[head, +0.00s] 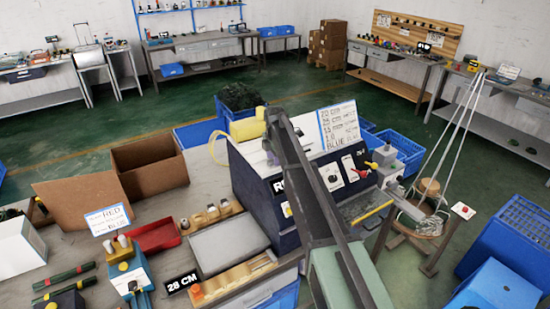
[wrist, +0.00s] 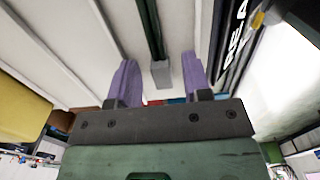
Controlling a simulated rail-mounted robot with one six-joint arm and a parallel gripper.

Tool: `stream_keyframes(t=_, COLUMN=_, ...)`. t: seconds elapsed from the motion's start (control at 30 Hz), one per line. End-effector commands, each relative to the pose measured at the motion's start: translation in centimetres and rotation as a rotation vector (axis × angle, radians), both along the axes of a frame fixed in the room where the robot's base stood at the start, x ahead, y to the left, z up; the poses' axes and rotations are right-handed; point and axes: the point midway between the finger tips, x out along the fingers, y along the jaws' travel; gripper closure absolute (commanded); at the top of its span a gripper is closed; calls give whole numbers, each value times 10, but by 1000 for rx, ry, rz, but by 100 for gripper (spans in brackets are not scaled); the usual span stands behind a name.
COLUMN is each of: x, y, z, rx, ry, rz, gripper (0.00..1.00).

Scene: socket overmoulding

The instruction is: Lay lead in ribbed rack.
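In the wrist view my gripper (wrist: 160,85) has its two purple fingers standing well apart. A dark green bar with a grey square end (wrist: 160,72) shows in the gap, clear of both fingers; I cannot tell how far behind them it is. A notched wooden rack (head: 237,277) lies along the front of the grey tray and may be the ribbed rack. Dark stick-like pieces with red parts (head: 64,276) lie at the bench's left front. I cannot tell for certain which thing is the lead.
A dark machine (head: 262,200) with labels stands mid-bench. Left of it are a grey tray (head: 228,244), a wooden strip with bobbins (head: 208,217), a red bin (head: 154,236), a blue fixture (head: 128,268) and an open carton (head: 150,165). A "28 CM" sign (head: 182,283) stands near the front.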

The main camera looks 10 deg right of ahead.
Motion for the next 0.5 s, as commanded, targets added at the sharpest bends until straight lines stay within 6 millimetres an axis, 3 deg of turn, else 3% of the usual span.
stream_keyframes(t=0.27, x=0, y=0, z=2, rx=0, ry=0, rz=0, gripper=50)
stream_keyframes(t=0.37, x=0, y=0, z=11, rx=0, ry=0, rz=0, gripper=50)
stream_keyframes(t=0.5, x=0, y=0, z=39, rx=0, ry=0, rz=0, gripper=50)
